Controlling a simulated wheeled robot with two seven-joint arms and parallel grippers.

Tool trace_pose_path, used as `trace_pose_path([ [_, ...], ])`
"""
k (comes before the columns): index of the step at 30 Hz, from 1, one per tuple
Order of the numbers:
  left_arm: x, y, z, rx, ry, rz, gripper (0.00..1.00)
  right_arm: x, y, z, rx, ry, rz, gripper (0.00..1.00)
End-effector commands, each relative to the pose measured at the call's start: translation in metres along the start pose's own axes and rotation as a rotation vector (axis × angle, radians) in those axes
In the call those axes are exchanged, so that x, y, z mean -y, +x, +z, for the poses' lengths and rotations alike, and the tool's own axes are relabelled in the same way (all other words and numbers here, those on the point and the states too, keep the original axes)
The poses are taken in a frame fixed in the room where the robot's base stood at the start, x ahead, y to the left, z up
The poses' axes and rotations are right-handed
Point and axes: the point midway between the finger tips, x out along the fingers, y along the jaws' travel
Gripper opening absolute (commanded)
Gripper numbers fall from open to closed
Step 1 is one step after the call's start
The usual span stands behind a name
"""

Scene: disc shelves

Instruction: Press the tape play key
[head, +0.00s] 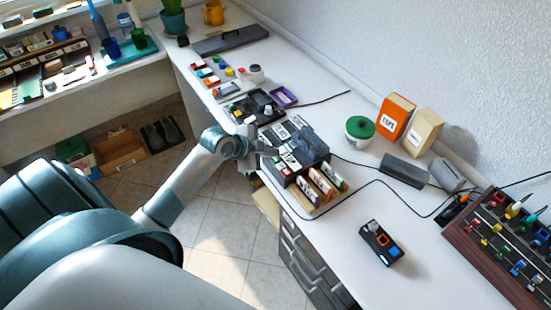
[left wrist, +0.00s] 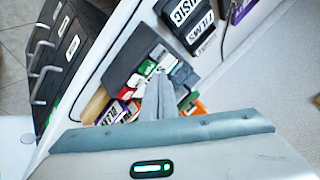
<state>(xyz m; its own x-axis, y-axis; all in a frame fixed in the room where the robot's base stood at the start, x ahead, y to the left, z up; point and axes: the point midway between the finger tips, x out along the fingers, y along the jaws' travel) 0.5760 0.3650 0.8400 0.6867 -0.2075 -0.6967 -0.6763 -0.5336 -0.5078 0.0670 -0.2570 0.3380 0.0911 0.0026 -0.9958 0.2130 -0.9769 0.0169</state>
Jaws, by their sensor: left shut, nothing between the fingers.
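My left gripper (head: 266,150) reaches over the front edge of the white desk, beside a black labelled organiser (head: 309,150). In the left wrist view its fingers (left wrist: 158,78) are together, with nothing between them, in front of a row of coloured cases (left wrist: 125,105). I cannot tell whether they touch. A black device with small coloured parts (head: 255,107) lies just behind the gripper. A small black device with orange and blue squares (head: 381,243) lies apart at the front right. I cannot tell which device has the tape play key; no key label is readable. My right gripper is out of view.
Upright coloured cases (head: 322,182) stand at the organiser's right. A green-lidded tub (head: 359,129), an orange box (head: 395,117) and a cream box (head: 424,131) stand near the wall. A control panel with coloured knobs (head: 505,235) is at right. Black cables cross the desk.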

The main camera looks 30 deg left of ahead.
Motion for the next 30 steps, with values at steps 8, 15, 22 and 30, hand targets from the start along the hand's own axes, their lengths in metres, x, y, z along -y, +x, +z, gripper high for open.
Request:
trace_pose_path([
  [8,-0.0026,0.0035,0.0026,0.000,-0.001,0.000,0.00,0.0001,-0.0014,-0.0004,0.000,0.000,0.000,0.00],
  [15,-0.0027,0.0035,0.0026,0.000,-0.001,0.000,0.00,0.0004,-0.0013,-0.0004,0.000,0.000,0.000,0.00],
  [22,-0.0034,0.0044,0.0033,0.000,-0.002,0.000,0.00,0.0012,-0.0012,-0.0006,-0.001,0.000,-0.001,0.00],
  [30,-0.0047,0.0063,0.0047,0.000,-0.002,0.000,0.00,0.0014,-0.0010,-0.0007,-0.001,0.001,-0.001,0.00],
])
